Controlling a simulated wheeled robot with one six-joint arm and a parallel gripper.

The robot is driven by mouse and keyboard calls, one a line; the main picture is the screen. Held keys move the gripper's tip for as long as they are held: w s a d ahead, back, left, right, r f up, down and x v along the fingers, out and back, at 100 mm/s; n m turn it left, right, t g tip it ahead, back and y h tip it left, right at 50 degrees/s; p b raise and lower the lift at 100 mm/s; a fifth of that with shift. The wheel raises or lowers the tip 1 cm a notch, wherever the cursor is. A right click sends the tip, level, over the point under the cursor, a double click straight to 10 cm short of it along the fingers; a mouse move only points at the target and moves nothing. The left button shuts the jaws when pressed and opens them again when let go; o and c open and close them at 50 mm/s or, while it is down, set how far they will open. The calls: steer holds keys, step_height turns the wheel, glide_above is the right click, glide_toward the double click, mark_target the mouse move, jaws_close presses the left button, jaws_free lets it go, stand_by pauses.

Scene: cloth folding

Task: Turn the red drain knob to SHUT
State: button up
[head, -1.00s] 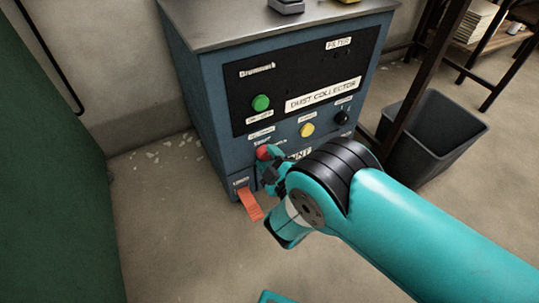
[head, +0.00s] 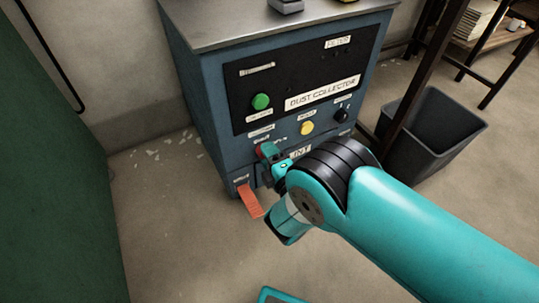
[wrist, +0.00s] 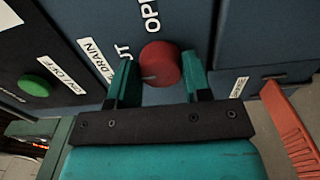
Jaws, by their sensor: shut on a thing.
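The red drain knob (wrist: 160,64) sits between the two teal fingers of my gripper (wrist: 159,80) in the wrist view, and the gripper is shut on it. A small dark mark shows on the knob's lower left face. A label ending in "UT" (wrist: 122,50) lies left of the knob, and one starting with "OP" (wrist: 152,16) lies above it, both partly cut off or covered. The "DRAIN" label (wrist: 90,52) is further left. In the head view, my gripper (head: 268,155) is at the panel's lower part and mostly covers the knob.
The dust collector cabinet (head: 212,110) carries a green button (head: 261,102), a yellow button (head: 307,128) and a black knob (head: 341,116). An orange lever or flap (head: 251,202) sticks out low, close to my gripper. A dark bin (head: 432,135) stands to the right.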

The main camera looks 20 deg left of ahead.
steer(key=shift+s, duration=0.1)
stand_by(0.3)
steer(key=o, duration=0.9)
steer(key=shift+p+v, duration=8.7)
steer(key=shift+p, duration=3)
